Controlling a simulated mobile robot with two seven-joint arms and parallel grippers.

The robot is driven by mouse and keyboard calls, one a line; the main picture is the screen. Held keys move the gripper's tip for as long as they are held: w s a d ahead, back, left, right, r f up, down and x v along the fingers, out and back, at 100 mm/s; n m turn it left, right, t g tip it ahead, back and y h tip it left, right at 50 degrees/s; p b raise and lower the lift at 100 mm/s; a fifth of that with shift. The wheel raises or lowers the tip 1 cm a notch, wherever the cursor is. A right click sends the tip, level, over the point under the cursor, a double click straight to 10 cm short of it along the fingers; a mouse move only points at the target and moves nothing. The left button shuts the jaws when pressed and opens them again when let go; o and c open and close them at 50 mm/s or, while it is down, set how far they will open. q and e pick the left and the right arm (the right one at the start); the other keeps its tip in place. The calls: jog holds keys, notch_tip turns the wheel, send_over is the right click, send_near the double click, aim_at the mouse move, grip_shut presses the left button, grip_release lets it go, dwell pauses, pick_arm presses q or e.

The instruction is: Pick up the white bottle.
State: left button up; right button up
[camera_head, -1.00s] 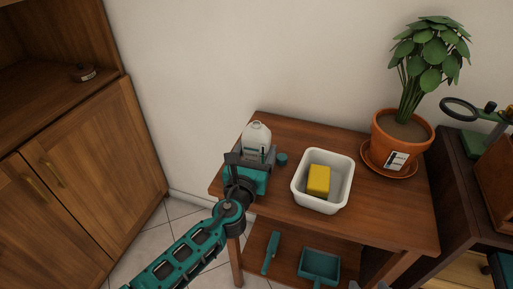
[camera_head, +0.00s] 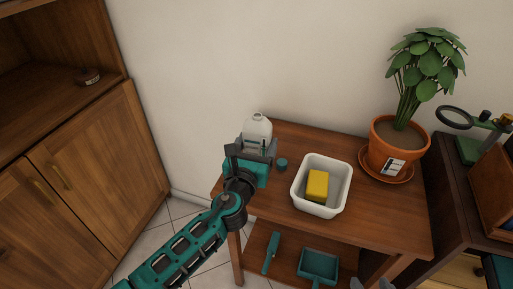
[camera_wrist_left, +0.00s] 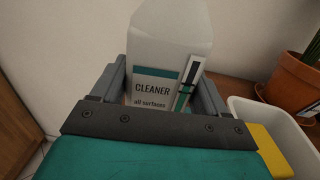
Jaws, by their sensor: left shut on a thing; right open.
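The white bottle (camera_head: 257,128) is upright at the left back of the wooden side table (camera_head: 270,207). Its "CLEANER" label shows in the left wrist view (camera_wrist_left: 155,88). My left gripper (camera_head: 250,150) is shut on the bottle, with one grey finger on each side of its body. The bottle's base is hidden behind the gripper, but it appears raised a little off the table. Grey tips of my right gripper (camera_head: 381,285) show at the bottom edge of the head view, apart from the bottle, and it is open.
A small teal round object (camera_head: 282,164) stands just right of the gripper. A white tub (camera_head: 343,206) holds a yellow block (camera_head: 317,186). A potted plant (camera_head: 399,143) stands at the back right. The wall is close behind; a wooden cabinet (camera_head: 90,155) is at left.

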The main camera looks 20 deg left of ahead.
aim_at(257, 120)
pick_arm(q)
notch_tip(257, 120, up, 9)
jog(key=p, duration=0.4)
jog(key=shift+f, duration=0.1)
notch_tip(257, 120, up, 7)
jog(key=p, duration=0.3)
pick_arm(e)
jog(key=shift+h, duration=0.6)
jog(key=d+r, duration=0.1)
jog(key=s+r, duration=0.1)
jog(key=r, duration=0.1)
jog(key=d+r, duration=0.1)
jog(key=shift+s+d+r, duration=0.2)
jog(key=shift+s+d, duration=0.1)
jog(key=shift+d, duration=0.05)
